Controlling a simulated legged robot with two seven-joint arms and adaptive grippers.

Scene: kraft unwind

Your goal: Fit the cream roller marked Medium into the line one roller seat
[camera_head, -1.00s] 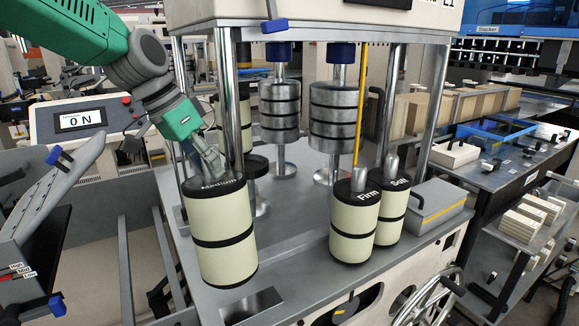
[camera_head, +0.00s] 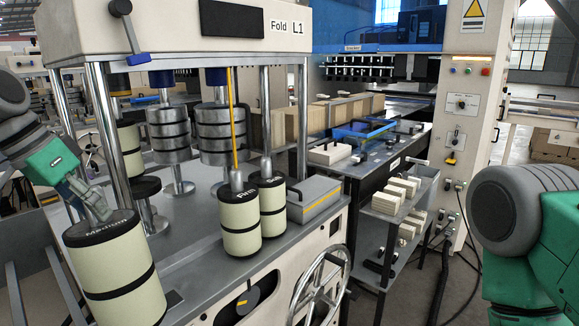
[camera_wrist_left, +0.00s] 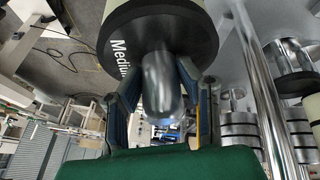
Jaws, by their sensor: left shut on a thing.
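The cream roller marked Medium (camera_head: 112,266) has black end caps and a black middle band. It hangs slightly tilted at the lower left of the head view, in front of the machine marked Fold L1 (camera_head: 175,30). My left gripper (camera_head: 92,203) is shut on the metal stub at its top. The left wrist view shows the fingers (camera_wrist_left: 160,88) on both sides of this stub, with the Medium lettering beside it. I cannot tell which part of the machine is the roller seat. My right arm shows at the right edge; its gripper is out of view.
Cream rollers marked Firm (camera_head: 240,222) and Soft (camera_head: 271,205) stand on the machine's grey deck. Steel rollers (camera_head: 170,133) and upright posts (camera_head: 110,120) stand behind. A grey box (camera_head: 314,198) sits at the deck's right end. A handwheel (camera_head: 321,290) projects in front.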

